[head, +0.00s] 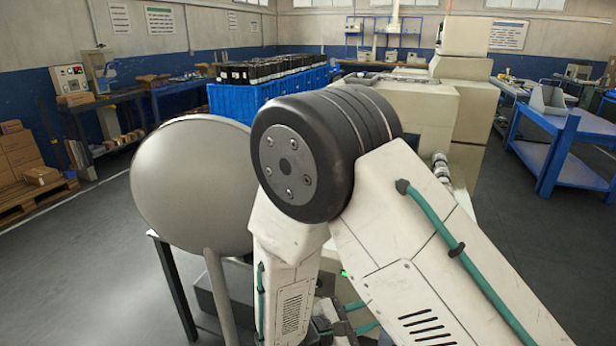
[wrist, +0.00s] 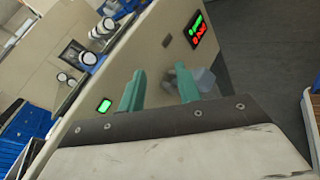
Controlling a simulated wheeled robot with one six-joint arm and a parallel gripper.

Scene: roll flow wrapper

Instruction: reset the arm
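My arm fills the middle and right of the head view, with its white links and black joint in front of the scene. In the wrist view my gripper (wrist: 160,88) shows two teal fingers standing apart, with a clear gap and nothing held between them. Behind the fingers is a cream machine panel (wrist: 140,62) with a green and red display (wrist: 197,32) and a lit green button (wrist: 104,106). A small pale bluish object (wrist: 205,79) shows past the right finger; I cannot tell what it is. The head view does not show the fingertips clearly.
A large grey disc (head: 190,185) on a post stands left of my arm. Blue crates (head: 232,100) with black-topped items stand behind, beside the cream machine (head: 425,105). A blue table (head: 560,140) is at right. Open floor (head: 90,285) lies at left.

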